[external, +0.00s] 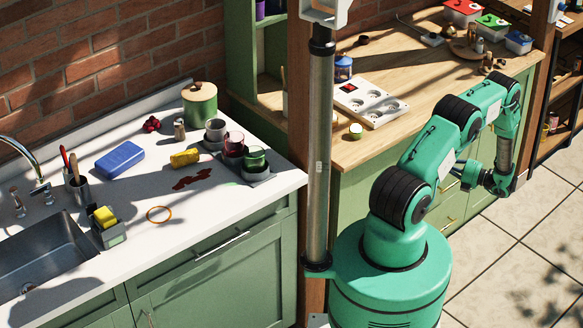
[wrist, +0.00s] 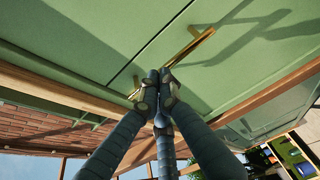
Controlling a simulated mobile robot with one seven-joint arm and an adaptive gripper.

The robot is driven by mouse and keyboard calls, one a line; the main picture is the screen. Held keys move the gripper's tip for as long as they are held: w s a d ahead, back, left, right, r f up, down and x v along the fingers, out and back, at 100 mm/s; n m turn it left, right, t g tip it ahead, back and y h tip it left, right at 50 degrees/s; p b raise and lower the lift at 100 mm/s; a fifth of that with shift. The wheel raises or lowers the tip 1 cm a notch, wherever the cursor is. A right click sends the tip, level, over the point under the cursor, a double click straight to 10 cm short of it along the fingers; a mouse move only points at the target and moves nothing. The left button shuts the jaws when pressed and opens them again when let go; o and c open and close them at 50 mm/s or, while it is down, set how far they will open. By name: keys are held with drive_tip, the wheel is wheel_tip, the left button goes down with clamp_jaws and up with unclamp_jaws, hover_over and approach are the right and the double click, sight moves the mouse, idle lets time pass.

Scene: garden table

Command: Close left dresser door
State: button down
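The green dresser (external: 352,192) stands under the wooden worktop in the external view. My arm hides much of its front, so I cannot tell how far its left door stands open. In the wrist view a green panel (wrist: 90,50) fills the upper left, with a gold bar handle (wrist: 188,48) slanting across. My gripper (wrist: 157,80) has its dark fingers drawn close together, in front of the handle's lower end. I cannot tell whether they touch it. In the external view my gripper (external: 466,173) is beside the dresser front, with nothing visible in it.
The wooden worktop (external: 400,135) carries a white socket board (external: 370,103), a blue jar (external: 343,68) and several boxes. A white counter with a sink (external: 40,260) is at left. Tiled floor (external: 515,255) is open at right. A dark shelf (external: 560,115) stands beyond the dresser.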

drive_tip(key=shift+w+a, duration=0.5)
drive_tip(key=shift+w, duration=0.25)
drive_tip(key=d+p, duration=0.1)
drive_tip(key=d, duration=1.2)
drive_tip(key=shift+s, duration=0.15)
idle(0.4)
